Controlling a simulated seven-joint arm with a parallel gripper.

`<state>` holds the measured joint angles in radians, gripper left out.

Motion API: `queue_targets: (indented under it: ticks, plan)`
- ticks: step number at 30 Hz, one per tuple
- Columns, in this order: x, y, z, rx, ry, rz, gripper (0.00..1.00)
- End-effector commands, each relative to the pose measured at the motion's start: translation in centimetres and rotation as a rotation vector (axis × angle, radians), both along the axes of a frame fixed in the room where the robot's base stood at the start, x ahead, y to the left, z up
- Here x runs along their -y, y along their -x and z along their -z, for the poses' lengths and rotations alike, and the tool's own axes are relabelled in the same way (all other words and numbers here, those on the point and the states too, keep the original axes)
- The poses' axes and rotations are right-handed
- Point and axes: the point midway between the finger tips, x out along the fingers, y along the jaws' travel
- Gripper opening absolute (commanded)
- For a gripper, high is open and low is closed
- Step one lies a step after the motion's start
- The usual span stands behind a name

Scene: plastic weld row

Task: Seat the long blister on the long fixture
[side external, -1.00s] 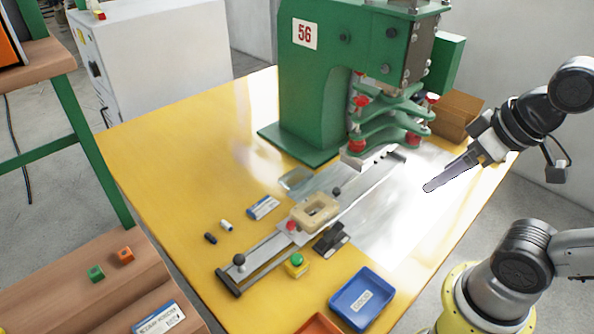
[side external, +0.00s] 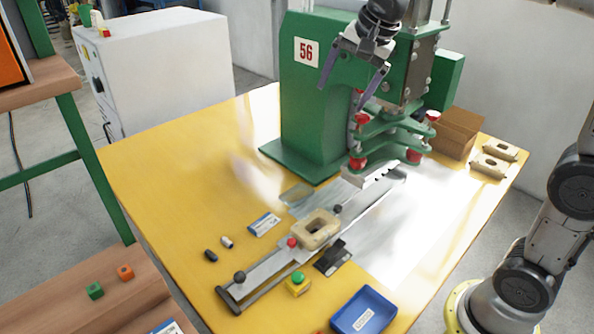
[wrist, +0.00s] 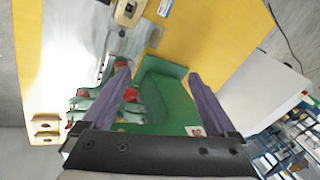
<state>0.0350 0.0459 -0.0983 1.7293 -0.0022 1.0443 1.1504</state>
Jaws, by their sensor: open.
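A beige fixture block with an oval opening (side external: 316,229) sits on the metal slide rail; it also shows at the top of the wrist view (wrist: 127,12). A small clear, see-through piece (side external: 297,193) lies on the table behind the rail; it may be a blister, but I cannot tell whether it is the long one. Two more beige blocks (side external: 494,158) lie at the table's right corner, also in the wrist view (wrist: 46,129). My gripper (side external: 345,94) is open and empty, high in front of the green press, away from the blocks. Its two purple-grey fingers (wrist: 157,70) are spread apart.
The green press (side external: 312,100) stands at the back, its red-knobbed clamps over the rail's far end. A cardboard box (side external: 457,132) stands right of it. A blue tray (side external: 363,312), a green button box (side external: 297,284) and a label card (side external: 264,224) lie nearer.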

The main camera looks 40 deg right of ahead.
Motion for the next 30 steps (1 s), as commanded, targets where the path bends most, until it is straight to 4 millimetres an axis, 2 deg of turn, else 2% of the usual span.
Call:
queue_targets:
  ticks: [1,3,8,11,15,19,24,27,30]
  plan:
    - [0.3,-2.2,1.0,-0.025,-0.016,0.04,0.93]
    - [0.6,-4.7,2.3,-0.048,-0.038,0.095,0.93]
    - [1.3,-10.0,6.6,-0.113,-0.074,0.204,0.93]
    - [1.9,-12.9,10.0,-0.156,-0.09,0.262,0.93]
    - [2.7,-16.2,15.8,-0.223,-0.1,0.318,0.93]
    - [3.3,-18.0,21.8,-0.292,-0.097,0.336,0.93]
    - [3.9,-18.3,28.5,-0.382,-0.09,0.347,0.93]
    - [4.1,-17.7,30.7,-0.42,-0.087,0.351,0.93]
    - [4.2,-17.5,31.8,-0.436,-0.087,0.352,0.93]
